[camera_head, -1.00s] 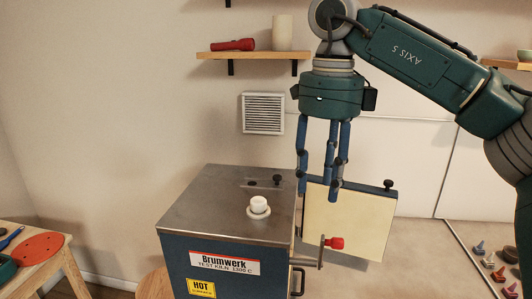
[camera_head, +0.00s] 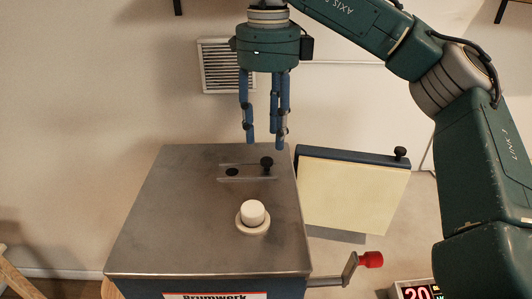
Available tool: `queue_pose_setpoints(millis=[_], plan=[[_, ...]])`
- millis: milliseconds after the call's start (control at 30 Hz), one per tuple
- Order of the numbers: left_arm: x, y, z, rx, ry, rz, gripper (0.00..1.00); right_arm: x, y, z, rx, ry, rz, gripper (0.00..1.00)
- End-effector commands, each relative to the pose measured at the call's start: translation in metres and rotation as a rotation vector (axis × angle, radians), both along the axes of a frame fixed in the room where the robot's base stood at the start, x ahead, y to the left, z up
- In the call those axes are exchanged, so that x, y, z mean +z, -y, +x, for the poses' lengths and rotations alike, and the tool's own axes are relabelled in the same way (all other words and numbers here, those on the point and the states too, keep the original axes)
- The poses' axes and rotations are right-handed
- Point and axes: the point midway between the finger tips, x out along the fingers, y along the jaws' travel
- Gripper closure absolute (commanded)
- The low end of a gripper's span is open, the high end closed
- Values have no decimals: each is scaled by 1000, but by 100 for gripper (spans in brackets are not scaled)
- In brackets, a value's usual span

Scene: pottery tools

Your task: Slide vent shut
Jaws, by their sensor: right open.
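The vent on top of the kiln is a flat metal slide plate (camera_head: 250,174) with a black knob (camera_head: 267,163) near its right end. A dark round hole (camera_head: 232,172) shows uncovered to the left of the knob. My right gripper (camera_head: 265,139) points down with its blue fingers spread and empty. Its fingertips appear just above and behind the knob in the picture, apart from it; the exact height is hard to tell. My left gripper is not in view.
A white plug (camera_head: 253,213) stands on the kiln top (camera_head: 165,225) in front of the vent. A slatted grille (camera_head: 215,66) is on the wall behind.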

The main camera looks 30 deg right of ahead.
Motion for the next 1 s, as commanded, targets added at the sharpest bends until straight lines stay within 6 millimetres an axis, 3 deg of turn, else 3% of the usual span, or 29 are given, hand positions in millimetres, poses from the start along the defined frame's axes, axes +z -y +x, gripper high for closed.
queue_pose_setpoints(millis=[100, 300, 467, 700, 767, 900, 1000], plan=[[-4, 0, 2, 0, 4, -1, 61, -26, 0, 0, 2, -4, 0, 60], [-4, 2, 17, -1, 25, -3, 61, -51, 0, 0, 0, -2, 1, 60], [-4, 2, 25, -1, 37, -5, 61, -59, 0, 0, -1, 0, 1, 60], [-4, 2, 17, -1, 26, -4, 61, -59, 0, 0, -1, 2, 1, 60], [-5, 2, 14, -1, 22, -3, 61, -59, 0, 0, -1, 1, 0, 68], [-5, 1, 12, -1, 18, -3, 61, -59, 0, 0, -1, 1, 0, 96], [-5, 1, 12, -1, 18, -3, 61, -59, 0, 0, -1, 1, 0, 100]])
